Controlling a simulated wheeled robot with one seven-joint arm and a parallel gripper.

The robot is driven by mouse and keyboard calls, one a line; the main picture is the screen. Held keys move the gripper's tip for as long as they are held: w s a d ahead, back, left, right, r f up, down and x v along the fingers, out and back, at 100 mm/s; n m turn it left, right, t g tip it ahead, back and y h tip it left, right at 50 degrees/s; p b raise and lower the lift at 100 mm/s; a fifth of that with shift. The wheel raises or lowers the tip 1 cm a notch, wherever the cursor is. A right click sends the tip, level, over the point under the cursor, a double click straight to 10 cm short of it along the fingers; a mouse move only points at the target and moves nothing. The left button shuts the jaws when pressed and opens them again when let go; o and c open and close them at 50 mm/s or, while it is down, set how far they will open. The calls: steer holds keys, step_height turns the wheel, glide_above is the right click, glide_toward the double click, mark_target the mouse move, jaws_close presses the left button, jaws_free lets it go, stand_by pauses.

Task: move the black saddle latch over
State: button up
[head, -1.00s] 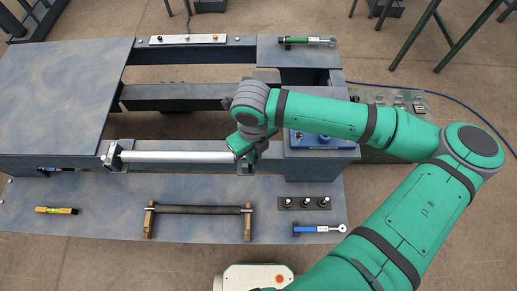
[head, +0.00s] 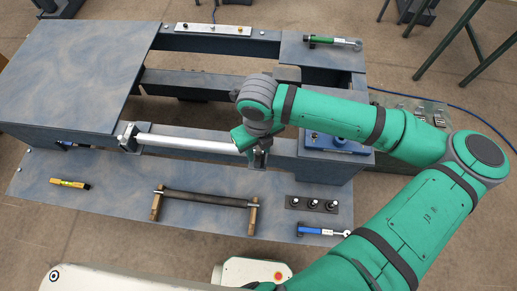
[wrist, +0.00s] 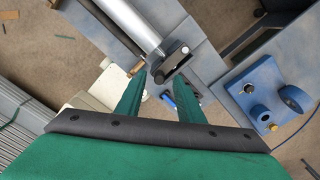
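The silver roller (head: 190,143) lies along the front of the blue-grey frame, and its right end is beside my gripper (head: 258,152). In the wrist view, a dark latch-like piece (wrist: 173,63) with a round pin is at the end of the silver roller (wrist: 130,22); I take it as the black saddle latch. My gripper (wrist: 162,76) is open there. Its two green fingers are spread on either side below the latch, and I cannot tell if either touches it. In the head view my gripper and wrist largely hide this latch. Another dark saddle (head: 129,138) holds the roller's left end.
A dark roller on wooden blocks (head: 205,199), a black plate with knobs (head: 312,204), a blue-handled tool (head: 322,230) and a yellow level (head: 69,183) lie on the front mat. A blue block with bosses (wrist: 262,95) stands right of my gripper.

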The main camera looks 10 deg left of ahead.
steer(key=shift+r, duration=2.6)
step_height(320, 180, up, 11)
steer(key=shift+f, duration=0.1)
